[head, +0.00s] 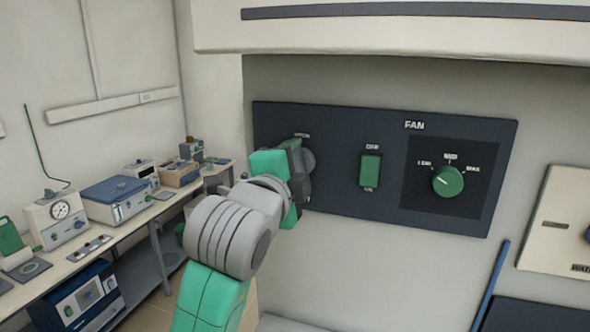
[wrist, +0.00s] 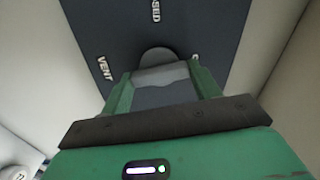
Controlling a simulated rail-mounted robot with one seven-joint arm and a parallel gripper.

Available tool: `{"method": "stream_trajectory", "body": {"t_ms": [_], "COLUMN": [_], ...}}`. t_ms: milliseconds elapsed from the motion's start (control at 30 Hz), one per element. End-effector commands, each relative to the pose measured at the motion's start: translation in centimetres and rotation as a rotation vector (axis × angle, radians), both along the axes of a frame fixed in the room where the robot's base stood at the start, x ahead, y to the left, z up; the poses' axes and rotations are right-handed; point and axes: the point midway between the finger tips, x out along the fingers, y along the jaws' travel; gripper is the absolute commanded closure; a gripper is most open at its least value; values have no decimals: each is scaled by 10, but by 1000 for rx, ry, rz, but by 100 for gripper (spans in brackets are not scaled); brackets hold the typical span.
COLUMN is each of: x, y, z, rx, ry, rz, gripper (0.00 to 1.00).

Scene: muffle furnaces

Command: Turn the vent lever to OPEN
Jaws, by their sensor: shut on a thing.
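The vent lever sits at the left end of the dark panel (head: 340,185). In the head view only its grey round base (head: 309,160) shows past my gripper (head: 297,170). In the wrist view the round hub (wrist: 157,54) shows just beyond my gripper (wrist: 163,82), whose green fingers stand on either side of the grey lever. My gripper is shut on the lever. The word VENT (wrist: 104,69) is left of the hub, and a cut-off label ending in SED (wrist: 156,11) is above it. Another label at the right is mostly hidden by a finger, and the lever's exact angle is hard to tell.
The same panel holds a green rocker switch (head: 370,170) and a green FAN knob (head: 448,181). A pale hood (head: 400,32) overhangs the panel. A bench (head: 130,215) with several instruments stands at the left. A blue rod (head: 495,285) is at the lower right.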

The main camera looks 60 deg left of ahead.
Motion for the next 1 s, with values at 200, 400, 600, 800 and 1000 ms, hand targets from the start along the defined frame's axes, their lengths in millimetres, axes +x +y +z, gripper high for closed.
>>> {"method": "stream_trajectory", "body": {"t_ms": [200, 400, 600, 800, 1000], "x": [0, 0, 0, 0, 0], "y": [0, 0, 0, 0, 0], "z": [0, 0, 0, 0, 0], "rx": [76, 116, 129, 131, 131], "ry": [77, 116, 130, 132, 132], "rz": [0, 0, 0, 0, 0], "gripper": [61, 61, 61, 61, 30]}}
